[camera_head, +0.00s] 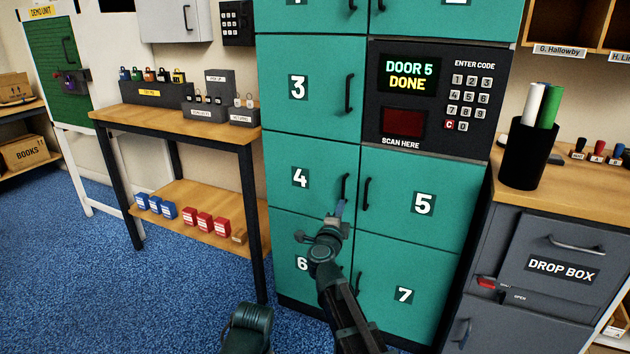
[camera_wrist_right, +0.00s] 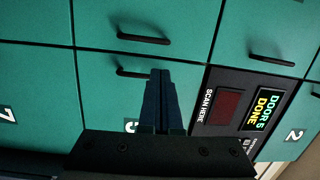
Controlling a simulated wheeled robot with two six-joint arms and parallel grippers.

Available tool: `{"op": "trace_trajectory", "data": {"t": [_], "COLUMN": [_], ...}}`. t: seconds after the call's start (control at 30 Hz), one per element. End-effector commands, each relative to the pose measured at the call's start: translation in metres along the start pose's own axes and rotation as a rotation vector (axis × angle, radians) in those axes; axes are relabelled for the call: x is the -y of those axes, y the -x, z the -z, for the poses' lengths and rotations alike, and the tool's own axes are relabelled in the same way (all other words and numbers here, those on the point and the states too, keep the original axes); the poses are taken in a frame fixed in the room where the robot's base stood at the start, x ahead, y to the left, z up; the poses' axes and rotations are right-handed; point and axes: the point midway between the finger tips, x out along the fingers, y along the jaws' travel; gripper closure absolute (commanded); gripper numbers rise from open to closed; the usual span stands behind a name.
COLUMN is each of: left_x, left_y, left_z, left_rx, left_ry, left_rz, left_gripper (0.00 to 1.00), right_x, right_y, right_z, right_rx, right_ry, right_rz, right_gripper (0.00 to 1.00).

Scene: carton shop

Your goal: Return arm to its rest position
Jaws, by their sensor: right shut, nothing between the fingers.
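My right gripper (camera_head: 339,207) is shut and empty in front of the teal lockers, near the handles of doors 4 (camera_head: 301,178) and 5 (camera_head: 424,203). In the right wrist view its fingers (camera_wrist_right: 160,80) are together and overlap door 5, just beside the door 5 handle (camera_wrist_right: 140,73). I cannot tell whether they touch it. Door 5 looks closed. The locker screen (camera_head: 408,76) reads "DOOR 5 DONE". My right arm reaches up from the bottom of the head view. My left gripper does not show.
A wooden table (camera_head: 185,119) with small padlocks and boxes stands left of the lockers. A grey drop box cabinet (camera_head: 560,240) stands close on the right, with a black pen cup (camera_head: 527,155) on top. Blue carpet (camera_head: 190,300) is open at the lower left.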

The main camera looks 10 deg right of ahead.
Motion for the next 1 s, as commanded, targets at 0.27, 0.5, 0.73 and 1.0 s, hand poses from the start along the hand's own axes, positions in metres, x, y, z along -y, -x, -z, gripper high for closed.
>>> {"op": "trace_trajectory", "data": {"t": [0.27, 0.5, 0.73, 1.0], "left_x": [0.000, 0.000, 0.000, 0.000], "left_y": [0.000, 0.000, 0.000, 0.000], "left_z": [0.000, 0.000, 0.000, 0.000], "left_rx": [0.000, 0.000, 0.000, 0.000], "left_ry": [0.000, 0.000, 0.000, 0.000], "left_rz": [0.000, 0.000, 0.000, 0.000], "left_gripper": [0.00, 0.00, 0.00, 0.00], "right_x": [-0.006, -0.095, -0.180, -0.217], "right_y": [0.052, 0.136, 0.209, 0.264], "right_z": [-0.084, -0.102, -0.040, 0.044], "right_rx": [0.537, 1.008, 1.317, 1.478], "right_ry": [0.423, 0.878, 1.225, 1.431], "right_rz": [0.094, -0.061, -0.388, -0.754], "right_gripper": [1.00, 1.00, 1.00, 1.00]}}
